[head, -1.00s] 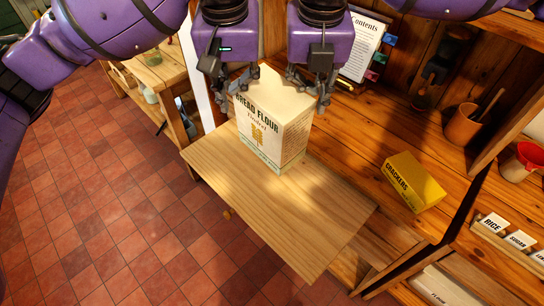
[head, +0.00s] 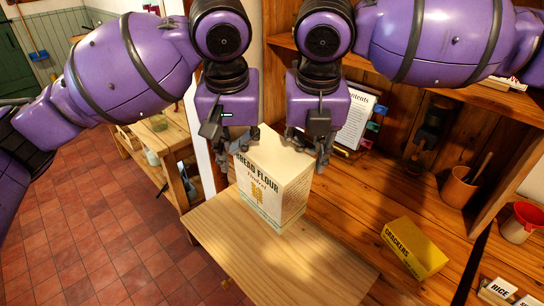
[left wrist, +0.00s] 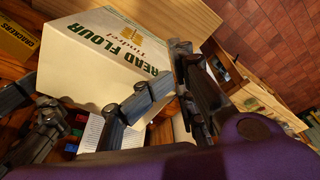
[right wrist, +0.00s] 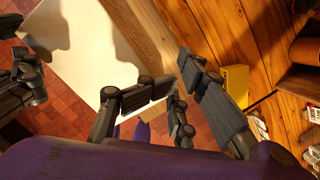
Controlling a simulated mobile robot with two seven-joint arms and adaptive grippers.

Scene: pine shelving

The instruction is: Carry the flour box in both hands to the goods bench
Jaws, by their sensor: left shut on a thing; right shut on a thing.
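The flour box (head: 272,185) is cream with "BREAD FLOUR" lettering and stands upright at the pull-out board (head: 300,265); I cannot tell whether its base touches the wood. My left gripper (head: 238,142) is shut on its top left edge, and my right gripper (head: 314,152) is shut on its top right edge. The left wrist view shows the box (left wrist: 75,75) beside the left fingers (left wrist: 170,80). The right wrist view shows its pale face (right wrist: 80,45) beside the right fingers (right wrist: 165,90). Which surface is the goods bench is unclear.
A yellow crackers box (head: 414,247) lies on the wooden counter to the right. A terracotta pot (head: 459,187) and a red-rimmed pot (head: 520,222) stand beyond it. A wooden bench (head: 165,135) stands at the left back. Tiled floor (head: 90,235) is open at left.

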